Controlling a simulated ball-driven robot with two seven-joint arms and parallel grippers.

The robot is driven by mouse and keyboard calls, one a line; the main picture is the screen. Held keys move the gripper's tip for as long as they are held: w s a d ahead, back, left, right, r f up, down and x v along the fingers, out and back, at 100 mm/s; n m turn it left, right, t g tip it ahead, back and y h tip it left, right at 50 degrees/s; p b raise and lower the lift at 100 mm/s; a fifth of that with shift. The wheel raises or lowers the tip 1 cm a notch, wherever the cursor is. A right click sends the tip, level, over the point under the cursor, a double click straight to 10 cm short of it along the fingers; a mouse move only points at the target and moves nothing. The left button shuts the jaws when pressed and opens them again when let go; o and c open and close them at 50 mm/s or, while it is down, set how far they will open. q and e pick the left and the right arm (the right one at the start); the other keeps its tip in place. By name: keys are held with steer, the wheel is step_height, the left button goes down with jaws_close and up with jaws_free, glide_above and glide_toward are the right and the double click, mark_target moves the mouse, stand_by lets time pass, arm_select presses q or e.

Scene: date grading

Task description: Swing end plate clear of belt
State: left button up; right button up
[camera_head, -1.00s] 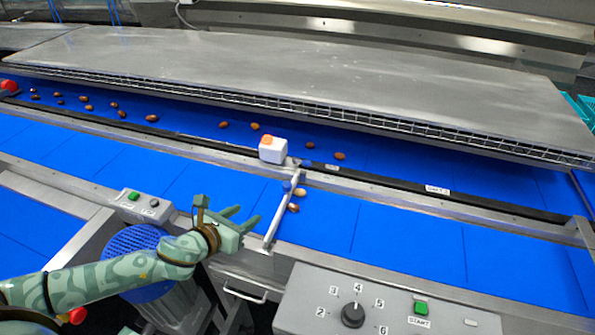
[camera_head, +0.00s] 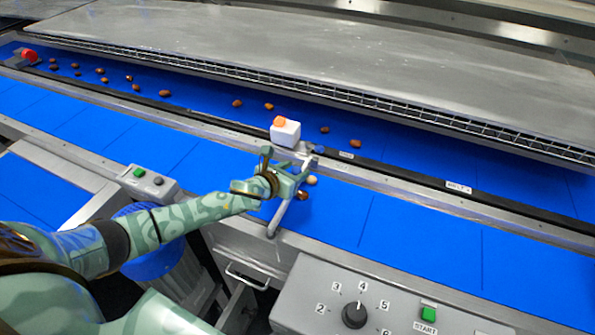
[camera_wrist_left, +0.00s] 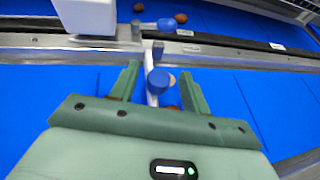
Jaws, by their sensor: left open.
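The end plate is a pale narrow bar (camera_head: 280,216) lying across the near blue belt, hinged at the rail on its far end. It also shows in the left wrist view (camera_wrist_left: 152,98), with a blue knob (camera_wrist_left: 158,80) on it. My left gripper (camera_head: 287,166) is open over the plate and hides its middle in the head view. In the left wrist view its fingers (camera_wrist_left: 160,78) stand on either side of the knob; I cannot tell whether they touch it. A second blue knob (camera_head: 318,149) sits on the rail by the hinge. My right gripper is not in view.
A white box with an orange top (camera_head: 285,132) stands on the rail just beyond the gripper. Dates (camera_head: 302,195) lie right beside the plate, and several more lie on the far belt. A control panel (camera_head: 390,300) is at the front. The near belt is bare further right.

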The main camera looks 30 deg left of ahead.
arm_select(q)
steer(key=shift+x, duration=1)
jaws_close()
steer(key=shift+s, duration=0.1)
steer(key=shift+a, duration=0.15)
